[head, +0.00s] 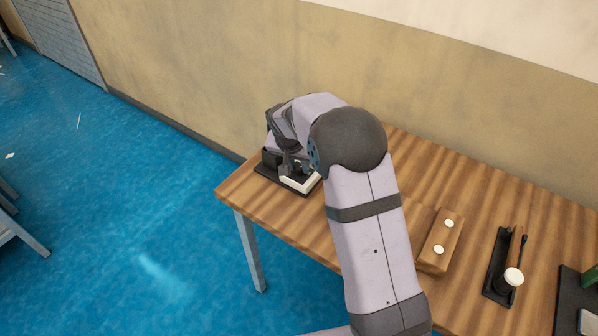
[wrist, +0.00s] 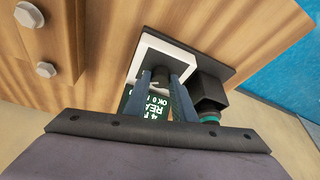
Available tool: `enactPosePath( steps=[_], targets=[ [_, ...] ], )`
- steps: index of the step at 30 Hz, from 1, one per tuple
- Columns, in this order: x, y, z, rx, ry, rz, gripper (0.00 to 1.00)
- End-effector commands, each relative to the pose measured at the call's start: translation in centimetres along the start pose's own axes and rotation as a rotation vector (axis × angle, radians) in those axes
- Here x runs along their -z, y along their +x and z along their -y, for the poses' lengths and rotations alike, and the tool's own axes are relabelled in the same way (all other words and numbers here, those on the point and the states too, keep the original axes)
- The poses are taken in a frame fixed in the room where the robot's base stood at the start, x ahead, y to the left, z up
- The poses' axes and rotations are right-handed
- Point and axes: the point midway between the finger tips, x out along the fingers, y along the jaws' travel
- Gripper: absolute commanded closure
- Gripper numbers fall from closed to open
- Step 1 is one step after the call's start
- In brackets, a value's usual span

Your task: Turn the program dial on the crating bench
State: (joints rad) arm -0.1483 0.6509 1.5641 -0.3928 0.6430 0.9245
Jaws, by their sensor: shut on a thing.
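The program dial (wrist: 161,73) is a small dark knob on a white-framed panel (wrist: 150,48), and only part of it shows between my fingers in the wrist view. My gripper (wrist: 162,80) is shut on the dial, with one blue-grey finger on each side. Below the dial, a dark green screen (wrist: 133,103) with pale lettering is partly hidden by the fingers. In the head view, my gripper (head: 287,160) reaches down to the white panel unit (head: 301,184) at the left end of the wooden crating bench (head: 310,222). My wrist hides the dial there.
A black box with a teal ring (wrist: 209,116) stands close beside the panel. A wooden block with two white knobs (head: 428,260) and a black tray (head: 494,272) with a handled tool lie further right. The wall runs behind the bench.

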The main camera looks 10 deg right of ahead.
Motion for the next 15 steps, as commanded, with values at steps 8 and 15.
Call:
enactPosePath(
  steps=[8, 15],
  targets=[
    [0.01, -0.03, 0.07, -0.016, 0.042, 0.000, 0.99],
    [0.03, -0.08, 0.06, -0.017, 0.044, 0.000, 0.99]
  ],
)
